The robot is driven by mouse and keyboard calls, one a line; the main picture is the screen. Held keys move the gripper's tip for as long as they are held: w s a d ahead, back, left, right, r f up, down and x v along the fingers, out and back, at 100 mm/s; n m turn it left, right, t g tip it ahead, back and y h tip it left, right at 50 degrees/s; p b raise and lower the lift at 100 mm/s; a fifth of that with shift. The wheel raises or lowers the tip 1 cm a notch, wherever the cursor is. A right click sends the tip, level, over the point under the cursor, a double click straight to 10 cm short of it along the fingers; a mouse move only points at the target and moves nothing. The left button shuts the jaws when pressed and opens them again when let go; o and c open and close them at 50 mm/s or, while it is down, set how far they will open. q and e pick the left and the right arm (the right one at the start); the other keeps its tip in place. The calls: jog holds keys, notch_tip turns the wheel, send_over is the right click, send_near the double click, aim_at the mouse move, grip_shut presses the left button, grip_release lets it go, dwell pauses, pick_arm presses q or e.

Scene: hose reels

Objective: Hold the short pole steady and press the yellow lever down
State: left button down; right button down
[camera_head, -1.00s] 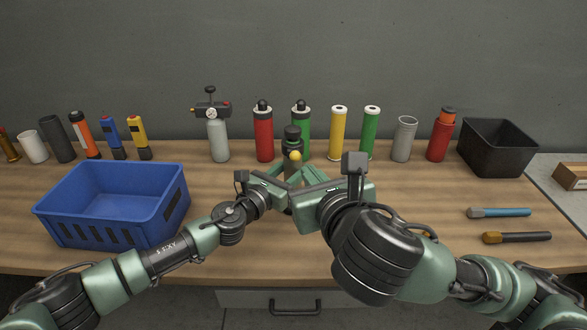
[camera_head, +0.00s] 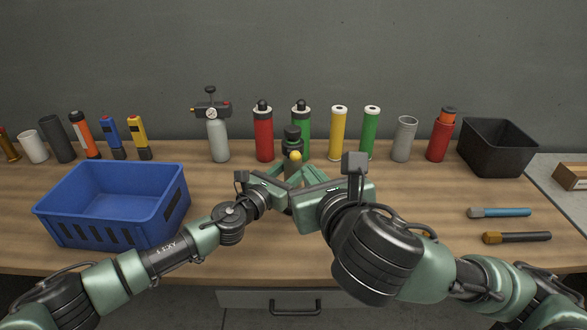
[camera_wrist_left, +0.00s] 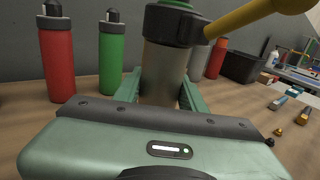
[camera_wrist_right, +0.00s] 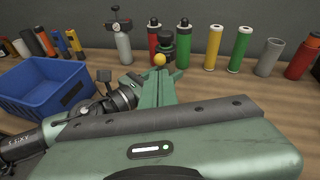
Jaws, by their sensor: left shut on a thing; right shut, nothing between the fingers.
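The short pole (camera_wrist_left: 165,72) is a grey upright cylinder with a black collar on top. A yellow lever (camera_wrist_left: 245,18) sticks out of the collar, sloping upward in the left wrist view. Its round yellow knob (camera_head: 295,155) shows in the head view and in the right wrist view (camera_wrist_right: 159,60). My left gripper (camera_wrist_left: 160,92) is shut on the pole, one finger on each side, below the collar. My right gripper (camera_wrist_right: 160,78) is shut and empty, its tips close to the knob; I cannot tell whether they touch it. The lower pole is hidden behind the grippers in the head view.
A blue crate (camera_head: 60,209) stands at the left. Several bottles and cylinders line the back, including a red bottle (camera_head: 263,137) and a green one (camera_head: 304,122) close behind the pole.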

notch_tip(320, 180, up, 9)
jog(key=m+g+h, duration=0.3)
jog(key=g, duration=0.5)
send_over(296, 154)
jog(key=shift+w+f, duration=0.15)
jog(key=shift+f, duration=2.5)
jog(key=shift+f, duration=0.15)
jog(key=shift+f, duration=3.35)
jog(key=shift+r, duration=0.2)
